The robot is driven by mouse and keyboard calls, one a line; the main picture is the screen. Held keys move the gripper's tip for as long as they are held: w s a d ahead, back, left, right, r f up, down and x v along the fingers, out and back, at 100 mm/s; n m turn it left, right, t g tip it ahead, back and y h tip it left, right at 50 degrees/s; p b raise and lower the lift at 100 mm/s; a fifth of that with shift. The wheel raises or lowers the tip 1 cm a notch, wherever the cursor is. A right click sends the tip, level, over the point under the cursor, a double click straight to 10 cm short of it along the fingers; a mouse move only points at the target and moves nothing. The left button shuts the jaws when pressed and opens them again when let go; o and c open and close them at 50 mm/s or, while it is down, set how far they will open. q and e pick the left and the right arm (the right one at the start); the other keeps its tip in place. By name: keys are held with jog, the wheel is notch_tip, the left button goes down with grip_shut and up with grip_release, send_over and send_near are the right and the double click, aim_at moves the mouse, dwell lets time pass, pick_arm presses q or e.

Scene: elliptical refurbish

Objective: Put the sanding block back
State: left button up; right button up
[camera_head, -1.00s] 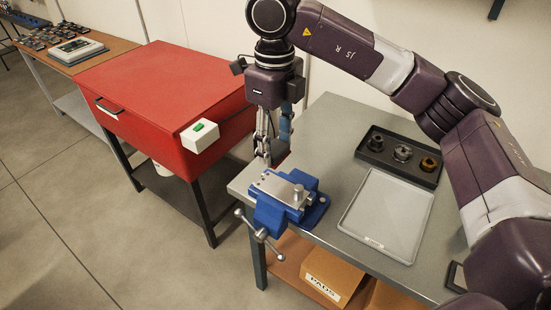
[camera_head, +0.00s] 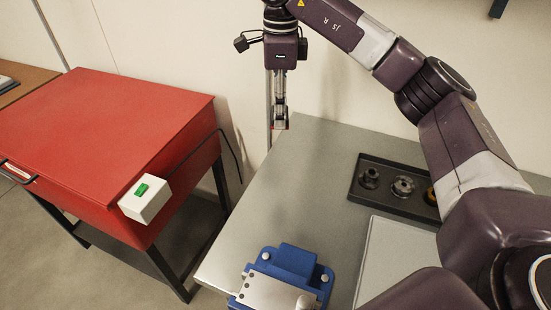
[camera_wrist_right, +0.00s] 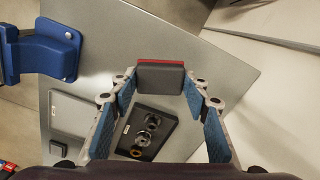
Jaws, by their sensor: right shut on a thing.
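My right gripper (camera_head: 280,116) points down near the back left edge of the grey workbench, by the wall. It is shut on the sanding block (camera_wrist_right: 161,79), a dark grey block with a red edge, held between the fingertips in the right wrist view. In the head view the block (camera_head: 281,124) is small, with a little red showing at the fingertips. The gripper and block appear above the bench top; the exact gap is hard to tell. My left gripper is out of view.
A black tray (camera_head: 362,196) with several round parts and a pale flat tray (camera_head: 385,250) lie to the right. A red cabinet (camera_head: 110,140) with a green-switch box (camera_head: 146,200) stands left. The back bench top is clear.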

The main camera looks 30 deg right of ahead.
jog(key=shift+w+d+f, duration=0.55)
jog(key=shift+w, duration=0.15)
jog(key=shift+s+f, duration=0.15)
jog(key=shift+f, duration=0.65)
notch_tip(320, 180, down, 6)
jog(key=p, duration=0.2)
send_over(281, 175)
notch_tip(281, 175, down, 6)
jog(key=shift+r+p, duration=0.1)
jog(key=shift+p, duration=0.3)
jog(key=shift+f, duration=0.55)
notch_tip(281, 175, down, 4)
jog(key=shift+f+p, duration=0.1)
jog(key=shift+p, duration=0.5)
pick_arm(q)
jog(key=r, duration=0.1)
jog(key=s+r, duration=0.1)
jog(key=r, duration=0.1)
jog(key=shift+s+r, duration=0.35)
